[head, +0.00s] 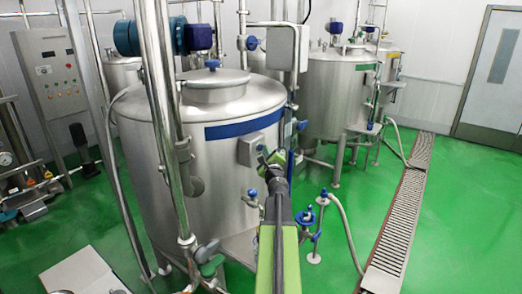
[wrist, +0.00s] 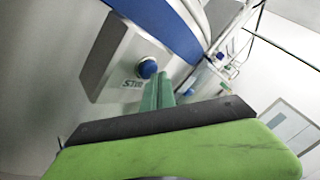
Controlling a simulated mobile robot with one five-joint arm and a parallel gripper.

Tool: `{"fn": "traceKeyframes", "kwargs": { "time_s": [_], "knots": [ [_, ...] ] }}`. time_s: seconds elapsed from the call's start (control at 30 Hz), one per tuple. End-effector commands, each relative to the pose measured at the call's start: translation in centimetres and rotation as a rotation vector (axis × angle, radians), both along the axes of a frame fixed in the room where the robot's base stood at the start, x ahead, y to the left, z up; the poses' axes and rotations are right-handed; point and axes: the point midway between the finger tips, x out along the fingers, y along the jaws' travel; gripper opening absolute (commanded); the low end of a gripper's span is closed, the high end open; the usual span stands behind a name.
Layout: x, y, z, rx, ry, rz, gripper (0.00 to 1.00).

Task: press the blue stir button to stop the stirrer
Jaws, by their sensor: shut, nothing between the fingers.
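The blue stir button (wrist: 147,68) sits on a grey box (wrist: 125,50) marked "STIR", tilted in the wrist view. My gripper (wrist: 158,84) has its green fingers together and empty. Its tips appear just right of and below the button in that picture; I cannot tell whether they touch it. In the head view the grey box (head: 245,152) is on the front of the large steel tank (head: 228,175), and my gripper (head: 266,156) is at its right edge. The button cannot be made out there.
A blue band (head: 245,127) runs around the tank above the box. Vertical steel pipes (head: 168,130) and a valve stand (head: 318,225) flank the tank. A control cabinet (head: 55,75) stands at left. Green floor (head: 350,205) is open at right beside a drain grate (head: 400,225).

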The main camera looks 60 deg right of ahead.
Motion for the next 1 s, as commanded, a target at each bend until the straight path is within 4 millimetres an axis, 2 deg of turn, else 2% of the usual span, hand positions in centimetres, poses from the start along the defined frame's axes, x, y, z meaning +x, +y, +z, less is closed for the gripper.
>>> {"fn": "traceKeyframes", "kwargs": {
  "time_s": [0.2,0.57,1.0],
  "knots": [
    [-1.3,0.1,0.0,0.001,0.000,-0.001,0.00],
    [-1.8,0.0,0.0,0.000,0.000,-0.001,0.00],
    [-6.6,0.1,0.0,-0.001,0.000,-0.003,0.00]
  ]
}}
